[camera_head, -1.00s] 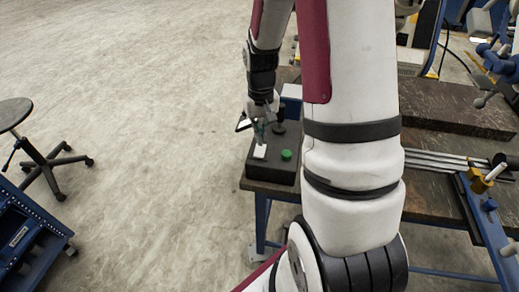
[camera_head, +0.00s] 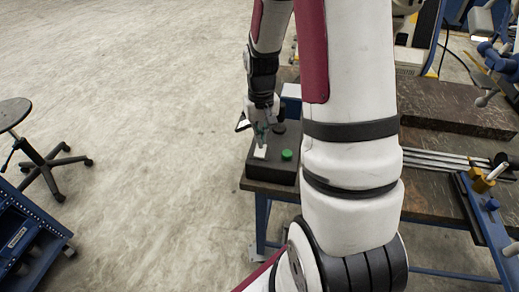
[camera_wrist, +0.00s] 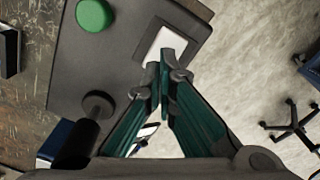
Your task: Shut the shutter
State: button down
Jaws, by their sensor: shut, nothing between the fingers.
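A dark control box (camera_head: 263,178) sits at the left end of the workbench. It carries a white square switch or plate (camera_head: 260,152), a green round button (camera_head: 287,154) and a black knob. No part is labelled as the shutter, so I cannot tell which one it is. My gripper (camera_head: 259,141) is shut and empty, pointing down at the white square. In the wrist view its fingertips (camera_wrist: 165,72) overlap the near edge of the white square (camera_wrist: 171,40); I cannot tell whether they touch it. The green button (camera_wrist: 93,15) and the black knob (camera_wrist: 98,105) are to the left.
My arm hides much of the bench. Metal rods (camera_head: 440,160) and a blue-framed fixture (camera_head: 487,205) lie on the bench to the right. A stool (camera_head: 35,150) and a blue cabinet (camera_head: 25,240) stand at the left. The floor between is clear.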

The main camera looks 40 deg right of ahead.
jog(key=shift+f+b, duration=0.4)
jog(key=shift+f, duration=0.55)
dwell(0.4)
jog(key=shift+r, duration=0.1)
jog(key=shift+r+p, duration=2.05)
jog(key=shift+r, duration=1.35)
jog(key=s+a+r+n+t, duration=0.1)
jog(key=s+a+r, duration=0.1)
jog(key=a+r, duration=0.45)
jog(key=s+a+r+n+t, duration=0.1)
jog(key=s+a+r, duration=0.15)
jog(key=r, duration=0.65)
jog(key=s+a+r+n+t, duration=0.1)
jog(key=s+a+r, duration=0.3)
jog(key=s, duration=0.2)
jog(key=s+a+r+n+t, duration=0.1)
jog(key=s+a+r+t, duration=0.1)
jog(key=s+a+r, duration=0.2)
jog(key=s+a, duration=0.1)
jog(key=s, duration=0.2)
